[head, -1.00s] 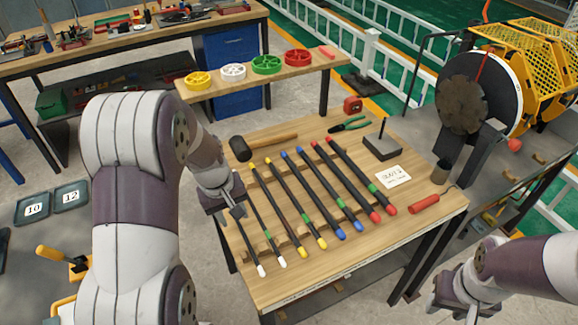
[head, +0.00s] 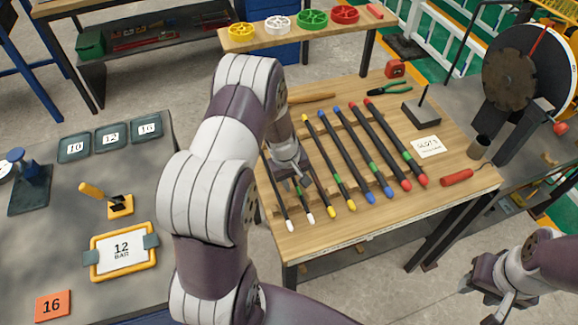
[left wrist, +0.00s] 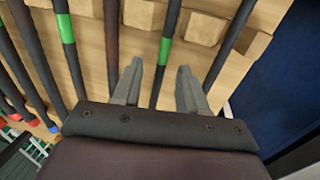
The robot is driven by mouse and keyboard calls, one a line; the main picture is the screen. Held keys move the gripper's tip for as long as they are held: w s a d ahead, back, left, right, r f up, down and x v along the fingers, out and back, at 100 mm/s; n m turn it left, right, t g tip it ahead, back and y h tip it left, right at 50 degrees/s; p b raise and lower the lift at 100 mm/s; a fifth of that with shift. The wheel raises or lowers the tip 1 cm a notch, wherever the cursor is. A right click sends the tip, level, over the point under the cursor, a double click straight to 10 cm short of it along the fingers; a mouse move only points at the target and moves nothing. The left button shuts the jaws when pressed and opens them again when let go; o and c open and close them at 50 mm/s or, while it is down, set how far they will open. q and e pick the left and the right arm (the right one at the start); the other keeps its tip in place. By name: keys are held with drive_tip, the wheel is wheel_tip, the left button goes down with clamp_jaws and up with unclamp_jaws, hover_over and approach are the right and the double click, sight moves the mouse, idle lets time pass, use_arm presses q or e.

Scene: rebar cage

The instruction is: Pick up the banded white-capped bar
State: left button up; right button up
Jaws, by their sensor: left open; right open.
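The banded white-capped bar (head: 307,205) lies on the wooden table. Its white end shows in the head view, while its upper part is hidden by my left arm. In the left wrist view, the bar with its green band (left wrist: 164,52) runs between the two fingers of my left gripper (left wrist: 158,82). The fingers are open, one on each side of it; I cannot tell whether they touch it. In the head view my left gripper (head: 294,180) is over the white-capped bars. A plain white-capped bar (head: 283,205) lies to the left. My right gripper (head: 468,287) is open and empty at lower right.
A plain yellow-capped bar (head: 324,195) lies close on the right, with yellow-, blue- and red-capped bars beyond. Wooden notched rests (left wrist: 204,28) hold the bars. A hammer handle (head: 312,98), pliers (head: 390,88) and a slot card (head: 428,146) lie around them.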

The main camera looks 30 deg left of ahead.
use_arm(q)
clamp_jaws()
drive_tip(key=shift+r, duration=0.1)
drive_tip(key=shift+r, duration=0.3)
drive_tip(key=r, duration=0.4)
drive_tip(key=shift+w+d+b, duration=0.15)
drive_tip(key=shift+d+b, duration=0.15)
drive_tip(key=shift+d, duration=0.1)
drive_tip(key=w+d+r, duration=0.1)
drive_tip(key=d+r, duration=0.5)
drive_tip(key=d, duration=0.4)
wheel_tip(320, 180, up, 10)
drive_tip(key=p, duration=0.8)
drive_tip(key=shift+w+d+r, duration=0.2)
drive_tip(key=shift+d, duration=0.15)
